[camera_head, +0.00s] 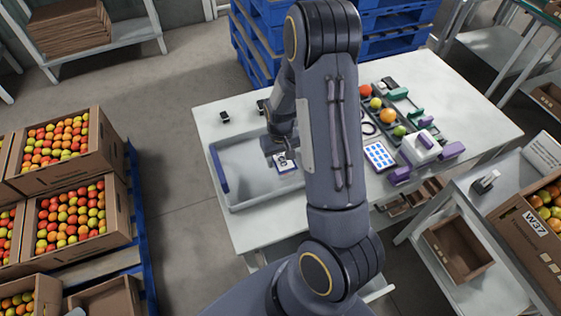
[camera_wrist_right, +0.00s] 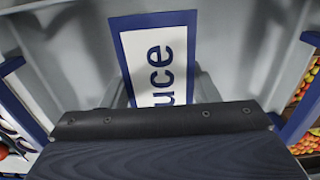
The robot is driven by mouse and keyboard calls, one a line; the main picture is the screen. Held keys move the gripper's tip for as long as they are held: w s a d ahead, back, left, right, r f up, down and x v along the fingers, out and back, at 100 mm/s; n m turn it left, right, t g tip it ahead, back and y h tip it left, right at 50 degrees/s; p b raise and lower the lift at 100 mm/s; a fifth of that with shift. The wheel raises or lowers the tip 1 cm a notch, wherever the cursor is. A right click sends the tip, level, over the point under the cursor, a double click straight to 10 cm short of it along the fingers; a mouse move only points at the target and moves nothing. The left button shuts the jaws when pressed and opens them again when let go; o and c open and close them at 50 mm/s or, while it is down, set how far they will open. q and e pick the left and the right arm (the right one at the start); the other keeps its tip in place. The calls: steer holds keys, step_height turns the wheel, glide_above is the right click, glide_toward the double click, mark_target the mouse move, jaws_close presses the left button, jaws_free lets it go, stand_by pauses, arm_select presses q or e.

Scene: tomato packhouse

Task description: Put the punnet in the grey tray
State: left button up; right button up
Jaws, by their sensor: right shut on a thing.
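The grey tray (camera_head: 238,194) lies on the white table, with a blue bar at its left end. My right gripper (camera_head: 283,158) reaches down inside the tray, near its right part, and is shut on the punnet, which the gripper and arm mostly hide. I cannot tell whether the punnet touches the tray floor. A white label with a blue border (camera_head: 287,167) shows just below the gripper. In the right wrist view the label (camera_wrist_right: 158,62) reads "uce" between grey tray walls (camera_wrist_right: 235,45), beyond my dark gripper body. My left gripper is not in view.
Right of my arm, the white table (camera_head: 470,120) holds tomatoes in a dark rack (camera_head: 377,117), a blue-dotted sheet (camera_head: 380,156) and a white device with purple parts (camera_head: 421,147). Small black items (camera_head: 224,116) lie behind the tray. Tomato crates (camera_head: 75,175) stand at left.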

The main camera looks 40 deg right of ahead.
steer(key=shift+w+d+f, duration=0.15)
steer(key=shift+f, duration=0.1)
step_height(320, 180, down, 3)
steer(key=shift+w+d+f+p, duration=0.1)
steer(key=shift+p, duration=0.4)
steer(key=shift+f, duration=0.1)
steer(key=shift+f, duration=0.1)
steer(key=shift+f+b, duration=0.15)
steer(key=shift+b, duration=0.15)
steer(key=o, duration=1)
steer(key=shift+o, duration=0.2)
